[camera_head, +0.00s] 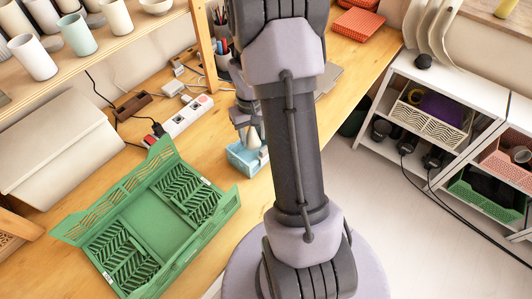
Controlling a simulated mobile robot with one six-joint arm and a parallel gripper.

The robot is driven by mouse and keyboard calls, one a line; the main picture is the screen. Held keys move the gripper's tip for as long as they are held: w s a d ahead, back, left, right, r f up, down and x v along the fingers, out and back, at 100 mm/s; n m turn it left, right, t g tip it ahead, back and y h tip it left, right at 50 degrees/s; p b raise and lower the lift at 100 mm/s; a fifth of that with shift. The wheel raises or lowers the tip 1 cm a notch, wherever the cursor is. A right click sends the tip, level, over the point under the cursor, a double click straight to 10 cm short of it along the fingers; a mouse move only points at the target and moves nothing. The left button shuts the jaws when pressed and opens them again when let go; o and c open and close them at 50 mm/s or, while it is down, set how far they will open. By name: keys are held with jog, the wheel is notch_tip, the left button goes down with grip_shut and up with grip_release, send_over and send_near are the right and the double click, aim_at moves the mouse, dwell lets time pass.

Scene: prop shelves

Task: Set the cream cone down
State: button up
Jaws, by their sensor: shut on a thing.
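My gripper (247,122) shows small beside my arm, over the wooden table. It is shut on the cream cone (254,138), which is partly hidden by the gripper and shows as a small pale shape beneath it. The cone is at a small light-blue box (241,162) near the table's front edge. I cannot tell whether the cone touches the box or is above it.
A green folding crate (160,225) lies at the table's left front. A white power strip (185,117) with cables lies behind it. Cups (78,34) stand on a shelf at upper left. A white shelf unit (440,85) stands right, beyond open floor.

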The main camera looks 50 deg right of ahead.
notch_tip(320, 180, down, 7)
jog(key=shift+f+b, duration=0.1)
jog(key=shift+b, duration=1.05)
jog(key=o, duration=1.4)
jog(key=shift+c, duration=0.2)
